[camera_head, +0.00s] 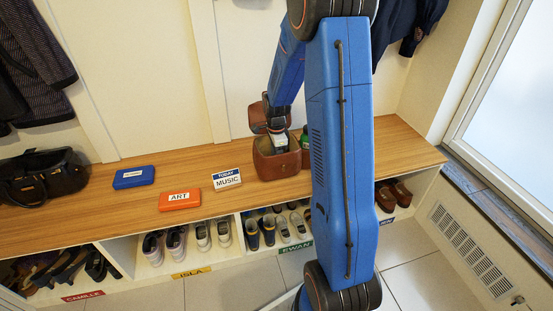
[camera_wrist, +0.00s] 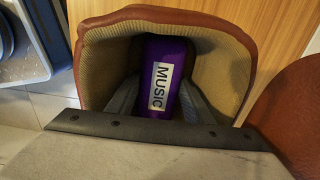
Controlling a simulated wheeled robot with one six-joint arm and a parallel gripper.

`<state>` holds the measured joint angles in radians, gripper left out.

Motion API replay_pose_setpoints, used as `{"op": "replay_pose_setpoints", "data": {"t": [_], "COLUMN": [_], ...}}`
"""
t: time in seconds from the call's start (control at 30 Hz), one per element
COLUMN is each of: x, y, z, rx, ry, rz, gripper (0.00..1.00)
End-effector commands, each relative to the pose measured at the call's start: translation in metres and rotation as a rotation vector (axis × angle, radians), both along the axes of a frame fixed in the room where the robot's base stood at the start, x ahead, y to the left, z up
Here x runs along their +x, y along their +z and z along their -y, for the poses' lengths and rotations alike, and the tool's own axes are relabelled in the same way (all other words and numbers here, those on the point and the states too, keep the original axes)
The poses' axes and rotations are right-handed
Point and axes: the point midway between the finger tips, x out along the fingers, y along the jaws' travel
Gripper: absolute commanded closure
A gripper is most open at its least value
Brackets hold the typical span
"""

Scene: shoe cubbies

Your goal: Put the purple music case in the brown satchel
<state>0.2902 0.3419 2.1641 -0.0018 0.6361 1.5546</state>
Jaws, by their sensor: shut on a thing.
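The brown satchel (camera_head: 277,167) stands open on the wooden bench top, with its flap raised at the back. In the wrist view its brown rim (camera_wrist: 170,16) and tan lining surround the purple music case (camera_wrist: 170,55), which has a white MUSIC label. My gripper (camera_wrist: 162,98) reaches down into the satchel's mouth, its grey fingers on either side of the case, shut on it. The case is inside the opening; its lower end is hidden, so I cannot tell whether it touches the bottom. In the head view the case is hidden.
A TODAY MUSIC sign (camera_head: 227,179), an orange ART case (camera_head: 180,200), a blue case (camera_head: 134,177) and a black bag (camera_head: 40,178) stand left along the bench. A green object (camera_head: 304,138) shows right beside the satchel. Shoes (camera_head: 200,237) fill the cubbies below.

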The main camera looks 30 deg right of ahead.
Motion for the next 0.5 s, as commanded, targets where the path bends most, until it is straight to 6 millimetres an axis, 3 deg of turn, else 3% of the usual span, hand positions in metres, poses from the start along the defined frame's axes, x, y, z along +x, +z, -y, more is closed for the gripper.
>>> {"op": "replay_pose_setpoints", "data": {"t": [0.5], "x": [0.0000], "y": [-0.0095], "z": [0.0000], "rx": [0.000], "ry": [0.000], "rz": [0.001], "gripper": [0.80]}}
